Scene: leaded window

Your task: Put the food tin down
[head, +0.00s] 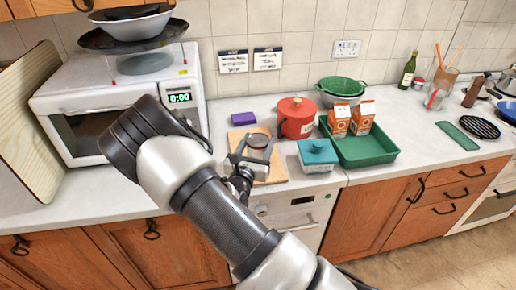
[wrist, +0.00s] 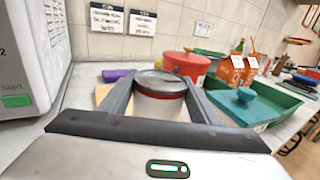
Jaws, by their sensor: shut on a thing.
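The food tin (wrist: 160,98) is a short cylinder with a metal lid, a red band and a pale side. In the wrist view it sits between the two fingers of my gripper (wrist: 160,100), which is shut on it. In the head view the tin (head: 258,141) shows its dark round top between the fingers of my gripper (head: 255,148), over a wooden board (head: 275,172) on the counter. The tin looks upright. I cannot tell whether its base touches the board, as the lower part is hidden by my gripper.
A purple block (head: 243,118) lies behind the board. A red pot (head: 296,118), a teal lidded dish (head: 317,155) and a green tray (head: 375,152) with two orange cartons stand to the right. A microwave (head: 90,125) stands left.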

